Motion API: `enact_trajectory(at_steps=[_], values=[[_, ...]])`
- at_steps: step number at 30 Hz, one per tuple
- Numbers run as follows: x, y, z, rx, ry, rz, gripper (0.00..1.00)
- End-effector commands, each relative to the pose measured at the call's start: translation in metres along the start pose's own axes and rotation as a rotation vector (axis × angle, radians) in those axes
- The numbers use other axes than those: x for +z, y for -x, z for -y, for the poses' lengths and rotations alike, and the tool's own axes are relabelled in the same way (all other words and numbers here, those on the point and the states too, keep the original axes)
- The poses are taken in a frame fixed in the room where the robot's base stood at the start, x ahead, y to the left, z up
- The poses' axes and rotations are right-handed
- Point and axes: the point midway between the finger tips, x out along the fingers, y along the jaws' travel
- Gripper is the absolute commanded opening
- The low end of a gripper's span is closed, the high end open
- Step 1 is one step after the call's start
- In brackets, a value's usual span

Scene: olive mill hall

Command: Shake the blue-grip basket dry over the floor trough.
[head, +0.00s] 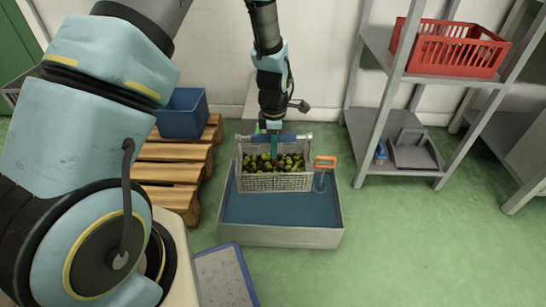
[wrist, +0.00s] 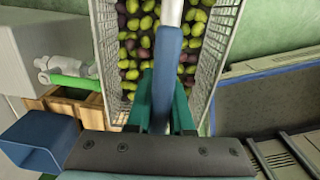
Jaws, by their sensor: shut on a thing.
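The wire basket (head: 275,182), full of green and dark olives, hangs upright from my gripper (head: 273,152). My gripper is shut on its blue grip (head: 290,138), which also shows between the teal fingers in the wrist view (wrist: 168,70). The basket is over the far part of a grey-walled trough (head: 280,236) with a blue surface inside. I cannot tell whether the basket's bottom touches that surface. In the wrist view, olives (wrist: 135,45) fill the basket between its mesh walls.
An orange-handled item (head: 325,162) stands at the trough's right side, close to the basket. A wooden pallet (head: 170,172) with a blue bin (head: 182,113) is at left. A grey shelf (head: 405,178) with a red crate (head: 450,48) is at right. A blue-edged mat (head: 224,278) lies in front; floor at right is clear.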

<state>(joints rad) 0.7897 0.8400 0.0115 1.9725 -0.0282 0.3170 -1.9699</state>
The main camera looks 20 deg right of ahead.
Motion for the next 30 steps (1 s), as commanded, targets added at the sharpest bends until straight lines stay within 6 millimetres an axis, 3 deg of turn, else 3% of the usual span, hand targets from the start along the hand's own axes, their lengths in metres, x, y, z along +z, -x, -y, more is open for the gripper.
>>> enact_trajectory(at_steps=[3, 5, 9, 10, 11, 13, 15, 17, 19, 21, 22, 25, 30], values=[[-0.004, -0.049, 0.006, -0.019, 0.001, -0.009, 0.00], [-0.003, -0.058, 0.005, -0.014, 0.001, -0.006, 0.00], [-0.001, -0.006, 0.001, -0.001, 0.001, -0.002, 0.00], [-0.001, -0.003, 0.002, -0.004, 0.000, -0.002, 0.00], [-0.002, -0.005, 0.003, -0.008, 0.001, -0.004, 0.00], [-0.004, -0.037, 0.007, -0.021, 0.002, -0.009, 0.00], [-0.004, -0.057, 0.005, -0.016, 0.002, -0.007, 0.00], [-0.002, -0.049, 0.002, -0.007, 0.001, -0.004, 0.00], [-0.001, -0.015, 0.000, 0.002, 0.001, -0.001, 0.00], [-0.001, -0.002, 0.002, -0.005, 0.000, -0.003, 0.00], [-0.002, -0.007, 0.004, -0.010, 0.001, -0.005, 0.00], [-0.004, -0.052, 0.006, -0.019, 0.001, -0.009, 0.00], [-0.002, -0.055, 0.003, -0.008, 0.001, -0.004, 0.00]])
